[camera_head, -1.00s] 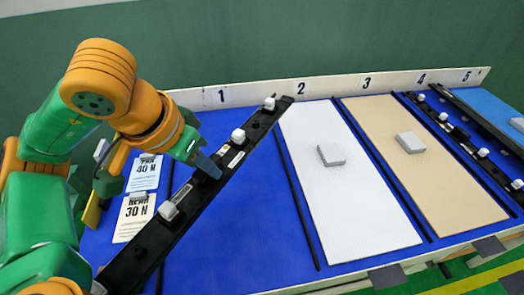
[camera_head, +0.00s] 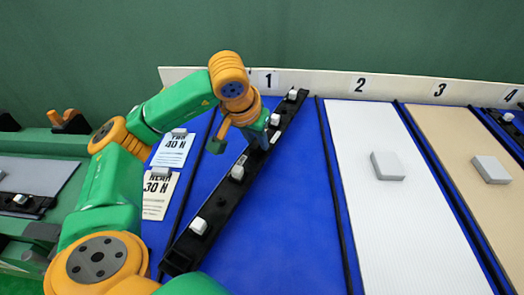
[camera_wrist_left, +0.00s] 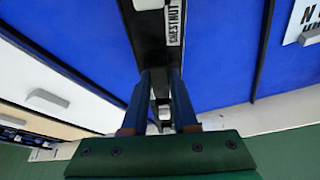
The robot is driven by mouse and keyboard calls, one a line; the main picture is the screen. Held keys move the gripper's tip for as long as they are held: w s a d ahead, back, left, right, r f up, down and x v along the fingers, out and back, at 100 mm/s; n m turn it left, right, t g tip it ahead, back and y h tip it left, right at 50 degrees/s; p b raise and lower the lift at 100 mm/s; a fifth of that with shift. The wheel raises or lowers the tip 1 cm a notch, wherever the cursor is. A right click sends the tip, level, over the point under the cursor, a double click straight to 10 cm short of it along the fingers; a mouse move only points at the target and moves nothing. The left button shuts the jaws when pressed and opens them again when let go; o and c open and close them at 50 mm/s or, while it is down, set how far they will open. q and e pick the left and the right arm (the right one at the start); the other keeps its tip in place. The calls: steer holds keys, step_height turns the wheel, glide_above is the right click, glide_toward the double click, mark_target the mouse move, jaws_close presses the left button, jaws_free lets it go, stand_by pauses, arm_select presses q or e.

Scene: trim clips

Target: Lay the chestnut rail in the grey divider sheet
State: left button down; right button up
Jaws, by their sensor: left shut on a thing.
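The chestnut rail (camera_head: 218,206) is a long black strip with several white clips. Its label reads CHESTNUT in the left wrist view, where the rail (camera_wrist_left: 150,45) runs away between the fingers. My left gripper (camera_head: 266,138) is shut on it near its far end; the fingers (camera_wrist_left: 161,78) straddle the strip. The rail slants over the blue table; I cannot tell how high it is above it. A grey sheet (camera_head: 42,172), apparently the divider sheet, lies on the green cart at the far left. A black rail with a white clip (camera_head: 20,200) lies at its near edge. My right gripper is out of view.
The blue table (camera_head: 290,225) has numbered bays along a pale back board (camera_head: 310,80). A white panel (camera_head: 405,235) and a tan panel (camera_head: 465,150) each bear a grey block. Cards marked 40 N and 30 N (camera_head: 158,195) lie left of the rail. Black holders stand on the cart (camera_head: 70,122).

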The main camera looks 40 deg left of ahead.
mark_target(261, 151)
arm_select(q)
steer(key=shift+s+d+x, duration=0.1)
steer(key=shift+s+x, duration=0.05)
steer(key=shift+x, duration=0.65)
steer(key=shift+s+d+x, duration=0.1)
steer(key=shift+d+x, duration=0.05)
steer(key=shift+x, duration=0.65)
steer(key=shift+s+d+x, duration=0.1)
steer(key=shift+s+x, duration=0.05)
steer(key=shift+x, duration=0.65)
steer(key=c, duration=0.7)
jaws_free()
steer(key=shift+f, duration=0.2)
steer(key=shift+r, duration=0.35)
steer(key=p+v, duration=0.1)
steer(key=v, duration=1)
steer(key=shift+s+d+r, duration=0.15)
steer(key=shift+s+r, duration=0.1)
steer(key=shift+r, duration=0.05)
